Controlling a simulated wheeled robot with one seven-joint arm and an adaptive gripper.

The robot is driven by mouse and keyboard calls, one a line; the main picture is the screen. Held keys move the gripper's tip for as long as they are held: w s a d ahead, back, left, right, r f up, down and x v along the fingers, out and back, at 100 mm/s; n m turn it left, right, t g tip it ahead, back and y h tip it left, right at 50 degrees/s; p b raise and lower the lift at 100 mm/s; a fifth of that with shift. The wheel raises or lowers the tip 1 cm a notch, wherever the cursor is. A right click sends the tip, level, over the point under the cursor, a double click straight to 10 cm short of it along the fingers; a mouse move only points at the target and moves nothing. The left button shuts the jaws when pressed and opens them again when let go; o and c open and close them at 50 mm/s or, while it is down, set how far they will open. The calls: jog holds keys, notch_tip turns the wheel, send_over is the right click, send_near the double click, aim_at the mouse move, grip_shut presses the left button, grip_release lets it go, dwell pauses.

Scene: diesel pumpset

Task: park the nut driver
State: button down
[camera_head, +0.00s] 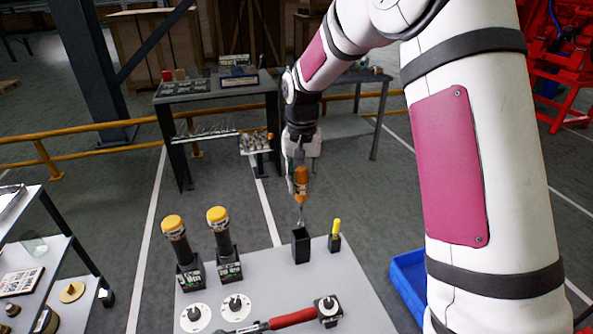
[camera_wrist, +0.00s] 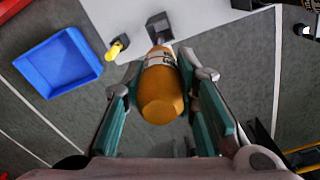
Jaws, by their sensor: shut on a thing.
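The nut driver (camera_head: 301,184) has an orange handle with a pale label and a thin metal shaft. My gripper (camera_head: 300,170) is shut on its handle and holds it about upright, shaft down. The shaft's lower end is over the mouth of a black square holder (camera_head: 301,247) on the grey table; I cannot tell whether the tip is inside.
A yellow-topped tool (camera_head: 336,229) stands in a small black holder just right. Two yellow-capped black tools (camera_head: 220,230) stand at left. Dials and a red-handled wrench (camera_head: 292,318) lie in front. A blue bin (camera_head: 409,282) is beyond the table's right edge.

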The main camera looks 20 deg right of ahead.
aim_at(301, 221)
dwell(0.4)
jog(key=shift+f+b, duration=1.7)
jog(key=shift+f, duration=4.7)
jog(key=shift+f+b, duration=0.35)
jog(key=shift+f, duration=0.6)
jog(key=c, duration=1.2)
grip_release()
jog(key=shift+r, duration=0.1)
notch_tip(301, 221, up, 12)
jog(key=shift+f, duration=0.1)
